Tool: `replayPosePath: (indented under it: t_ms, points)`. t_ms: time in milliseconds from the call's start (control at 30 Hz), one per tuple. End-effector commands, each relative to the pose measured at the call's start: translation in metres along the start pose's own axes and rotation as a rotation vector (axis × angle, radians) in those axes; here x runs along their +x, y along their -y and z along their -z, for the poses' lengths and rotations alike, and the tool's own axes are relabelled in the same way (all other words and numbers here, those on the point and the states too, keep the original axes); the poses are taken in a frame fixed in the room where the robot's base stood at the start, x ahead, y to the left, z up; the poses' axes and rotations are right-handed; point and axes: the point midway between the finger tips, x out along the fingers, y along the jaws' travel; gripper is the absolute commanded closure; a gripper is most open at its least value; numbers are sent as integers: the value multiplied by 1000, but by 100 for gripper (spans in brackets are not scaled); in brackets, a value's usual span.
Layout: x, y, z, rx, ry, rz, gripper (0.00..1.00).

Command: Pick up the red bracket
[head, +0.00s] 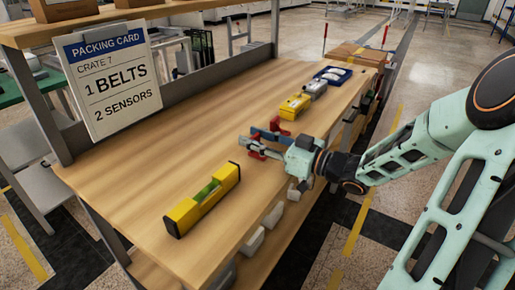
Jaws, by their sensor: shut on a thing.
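My gripper (256,143) reaches in from the right, low over the wooden bench top. Its jaws are shut on the red bracket (257,153). Red parts of the bracket show at the fingertips and also beyond the bluish upper finger. The fingers hide the middle of the bracket, so its full shape is unclear. I cannot tell whether it touches the bench top or is just above it.
A yellow spirit level (203,199) lies on the bench (150,160) in front. A yellow item (295,105), a grey item (314,89) and a blue tray (333,75) stand behind the gripper. A packing card (112,80) hangs at the left. The bench's left middle is clear.

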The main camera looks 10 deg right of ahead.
Motion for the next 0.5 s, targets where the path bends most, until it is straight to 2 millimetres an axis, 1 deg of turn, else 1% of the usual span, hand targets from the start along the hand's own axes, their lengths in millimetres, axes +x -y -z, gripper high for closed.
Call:
replayPosePath:
  t_ms: [33,100,133,367,500]
  points:
    - [0,0,0,0,0,0,91]
    - [0,0,0,0,0,0,99]
    - [0,0,0,0,-1,0,100]
    - [0,0,1,0,-1,0,100]
    - [0,0,4,0,-1,1,100]
